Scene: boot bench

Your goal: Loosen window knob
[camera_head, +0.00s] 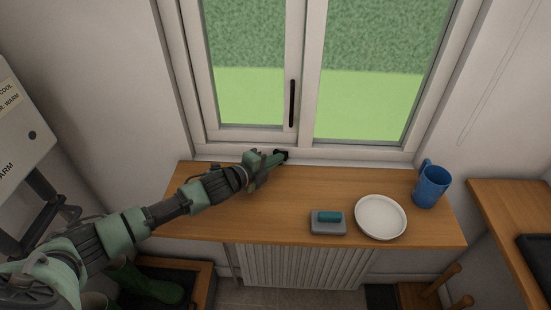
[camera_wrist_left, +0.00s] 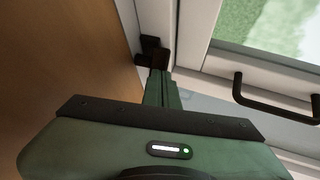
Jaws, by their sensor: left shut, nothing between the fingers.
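The window knob is a small dark piece (camera_head: 283,154) low on the white window frame, at the back edge of the wooden sill. In the left wrist view it shows as a dark block (camera_wrist_left: 153,51) just beyond my fingertips. My left gripper (camera_head: 274,158) reaches across the sill to it, with green fingers shut and empty. In the wrist view the fingers (camera_wrist_left: 160,88) point at the knob's lower part; I cannot tell whether they touch it. A black bar handle (camera_head: 292,103) stands upright on the window sash, and shows in the wrist view too (camera_wrist_left: 268,100). My right gripper is out of view.
On the wooden sill (camera_head: 270,220) are a grey box with a teal top (camera_head: 328,221), a white plate (camera_head: 380,217) and a blue mug (camera_head: 431,186), all right of my arm. A radiator (camera_head: 300,267) is below. A wooden bench (camera_head: 510,215) stands at the right.

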